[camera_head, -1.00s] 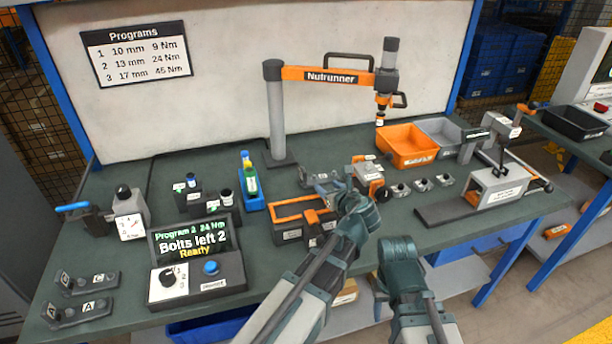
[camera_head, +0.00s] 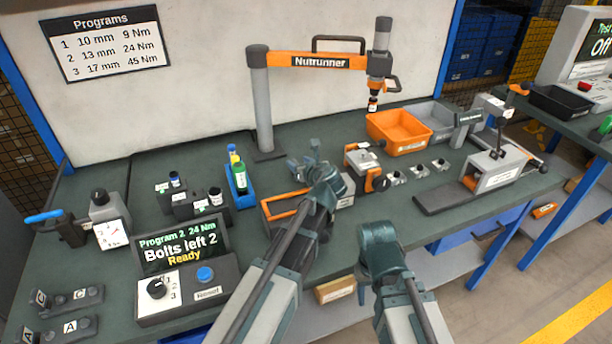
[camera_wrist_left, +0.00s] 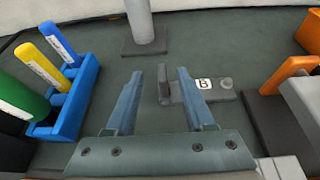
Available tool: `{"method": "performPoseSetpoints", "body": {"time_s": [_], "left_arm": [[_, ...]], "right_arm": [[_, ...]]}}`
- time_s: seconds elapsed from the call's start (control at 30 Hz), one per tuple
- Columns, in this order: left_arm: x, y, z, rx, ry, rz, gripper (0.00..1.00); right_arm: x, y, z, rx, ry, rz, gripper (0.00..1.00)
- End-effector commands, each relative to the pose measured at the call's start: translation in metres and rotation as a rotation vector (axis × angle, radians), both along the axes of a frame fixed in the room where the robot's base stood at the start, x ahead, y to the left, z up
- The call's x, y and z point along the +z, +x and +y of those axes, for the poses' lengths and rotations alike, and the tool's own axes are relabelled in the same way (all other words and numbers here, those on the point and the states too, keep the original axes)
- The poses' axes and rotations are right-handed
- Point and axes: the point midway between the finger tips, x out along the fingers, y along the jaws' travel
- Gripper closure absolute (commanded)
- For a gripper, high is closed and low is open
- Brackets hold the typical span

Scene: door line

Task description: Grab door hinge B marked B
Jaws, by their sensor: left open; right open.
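The door hinge marked B (camera_wrist_left: 213,95) lies on the dark green bench top in the left wrist view. It is a dark grey part with a flat base, a round knob and an upright plate. My left gripper is open, and it shows in the left wrist view (camera_wrist_left: 160,73) and the head view (camera_head: 306,162). The upright plate appears between its fingers; the B label is right of the right finger. Contact cannot be told. In the head view I cannot make out hinge B near the gripper. My right gripper (camera_head: 378,238) is open near the bench's front edge.
Hinges marked C (camera_head: 75,298) and A (camera_head: 68,327) lie at the front left. A blue holder (camera_wrist_left: 75,105) with coloured markers stands left of the left gripper. The nutrunner post (camera_head: 264,105) stands behind. An orange bin (camera_head: 398,138) and a clamp fixture (camera_head: 492,172) are rightward.

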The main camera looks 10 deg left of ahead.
Motion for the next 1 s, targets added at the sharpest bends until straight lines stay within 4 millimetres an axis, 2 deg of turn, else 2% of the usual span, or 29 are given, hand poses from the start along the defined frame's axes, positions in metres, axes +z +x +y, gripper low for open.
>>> {"method": "performPoseSetpoints", "body": {"time_s": [0.1,0.47,0.7,0.8,1.0], "left_arm": [[-0.006,0.01,0.006,0.001,0.0,0.0,0.46],[-0.011,0.017,0.011,0.0,0.0,0.0,0.46],[-0.031,0.041,0.024,0.001,-0.001,0.001,0.46],[-0.034,0.05,0.031,0.001,0.0,0.0,0.46],[-0.033,0.052,0.032,-0.001,0.0,0.0,0.46]], "right_arm": [[-0.006,0.0,0.0,0.0,0.0,0.0,0.5],[-0.011,0.0,0.0,0.0,0.0,0.0,0.5],[-0.031,0.0,0.0,0.0,0.0,0.0,0.5],[-0.034,0.0,0.0,0.0,0.0,0.0,0.5],[-0.033,0.0,0.0,0.0,0.0,0.0,0.5]]}}
